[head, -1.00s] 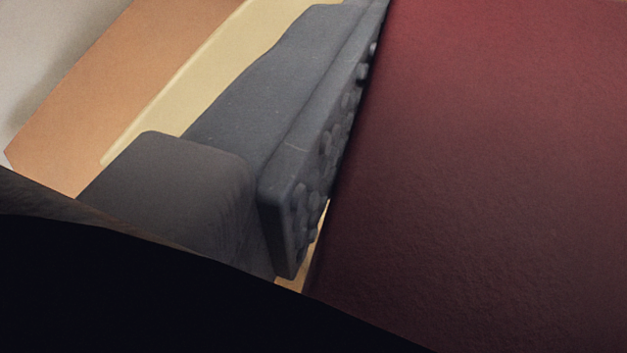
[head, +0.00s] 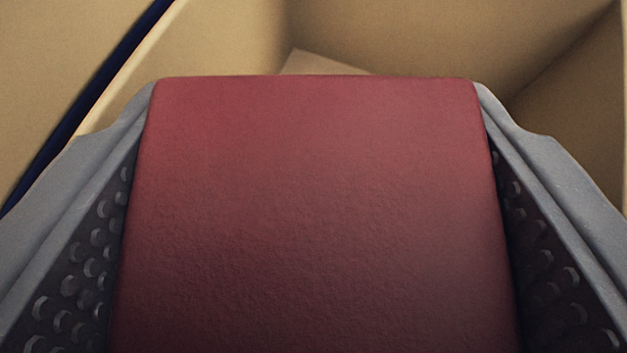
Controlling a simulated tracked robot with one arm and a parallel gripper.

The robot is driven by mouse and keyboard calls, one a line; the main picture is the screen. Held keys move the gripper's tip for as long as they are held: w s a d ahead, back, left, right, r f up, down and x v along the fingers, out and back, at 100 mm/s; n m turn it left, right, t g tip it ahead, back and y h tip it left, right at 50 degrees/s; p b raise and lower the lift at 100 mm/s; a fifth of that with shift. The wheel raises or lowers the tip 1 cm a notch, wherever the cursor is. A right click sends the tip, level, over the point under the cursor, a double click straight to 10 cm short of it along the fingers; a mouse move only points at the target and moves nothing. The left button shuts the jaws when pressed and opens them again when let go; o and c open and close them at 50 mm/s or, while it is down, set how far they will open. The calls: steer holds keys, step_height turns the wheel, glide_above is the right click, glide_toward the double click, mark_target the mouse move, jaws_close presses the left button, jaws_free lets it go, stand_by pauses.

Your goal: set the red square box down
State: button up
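The red square box (head: 315,210) fills the middle of the head view, with a rough, velvety face towards me. My gripper (head: 315,92) has one grey finger with a knobbed pad on each side of it. Both fingers lie close along the box's left and right sides, and the box sits squarely between them. The box's underside and far side are hidden, so I cannot tell whether it touches anything below.
Beyond the box, tan walls (head: 420,40) meet in a corner at the upper right. A paler flat patch (head: 322,62) shows just over the box's top edge. A dark blue strip (head: 95,92) runs diagonally at the upper left.

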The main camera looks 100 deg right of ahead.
steer(key=shift+s+f+b, duration=0.1)
steer(key=shift+f+b, duration=0.7)
steer(key=shift+b, duration=0.15)
steer(key=o, duration=0.8)
steer(key=shift+c, duration=0.2)
steer(key=shift+r, duration=0.1)
steer(key=shift+r+p, duration=0.7)
steer(key=shift+p, duration=0.45)
steer(key=p+v, duration=0.1)
steer(key=v, duration=1.1)
steer(key=shift+f, duration=0.2)
steer(key=shift+a, duration=0.15)
